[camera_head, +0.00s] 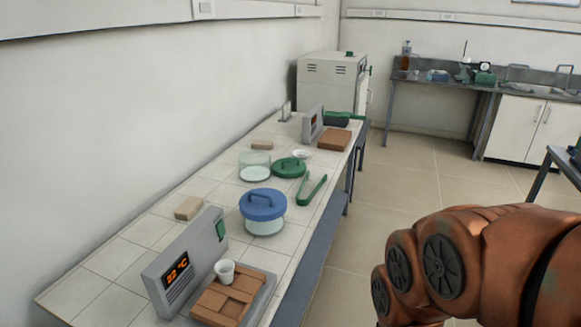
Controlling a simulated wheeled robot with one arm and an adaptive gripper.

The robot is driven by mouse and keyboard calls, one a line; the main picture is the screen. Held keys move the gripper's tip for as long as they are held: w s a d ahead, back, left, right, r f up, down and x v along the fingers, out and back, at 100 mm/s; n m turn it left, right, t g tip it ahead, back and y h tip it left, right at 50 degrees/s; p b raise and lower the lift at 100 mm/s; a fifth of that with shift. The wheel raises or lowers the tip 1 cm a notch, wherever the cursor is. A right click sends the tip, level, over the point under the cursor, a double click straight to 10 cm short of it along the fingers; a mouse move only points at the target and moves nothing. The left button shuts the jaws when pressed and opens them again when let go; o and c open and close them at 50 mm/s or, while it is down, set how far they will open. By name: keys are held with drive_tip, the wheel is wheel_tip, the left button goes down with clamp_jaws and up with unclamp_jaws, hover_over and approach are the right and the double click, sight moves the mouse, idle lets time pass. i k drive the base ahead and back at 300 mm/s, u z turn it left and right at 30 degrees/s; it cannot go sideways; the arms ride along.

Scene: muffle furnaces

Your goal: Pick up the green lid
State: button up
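The green lid (289,167) lies on the white tiled bench, with a raised handle on top. It is right of an open clear glass jar (255,167) and behind a jar with a blue lid (263,206). Green tongs (312,189) lie to its right, close to the bench's right edge. My orange-brown arm shows at the lower right, well apart from the lid. My gripper is not in view.
A hot plate with brick tiles (228,299) and a small white cup (225,271) stands at the bench's near end. Its upright display panel (183,268) rises beside it. A brick block (188,208) lies near the wall. The floor right of the bench (400,185) is clear.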

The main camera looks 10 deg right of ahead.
sight(288, 168)
drive_tip(key=z, duration=0.95)
drive_tip(key=i, duration=2.9)
drive_tip(key=u, duration=3.6)
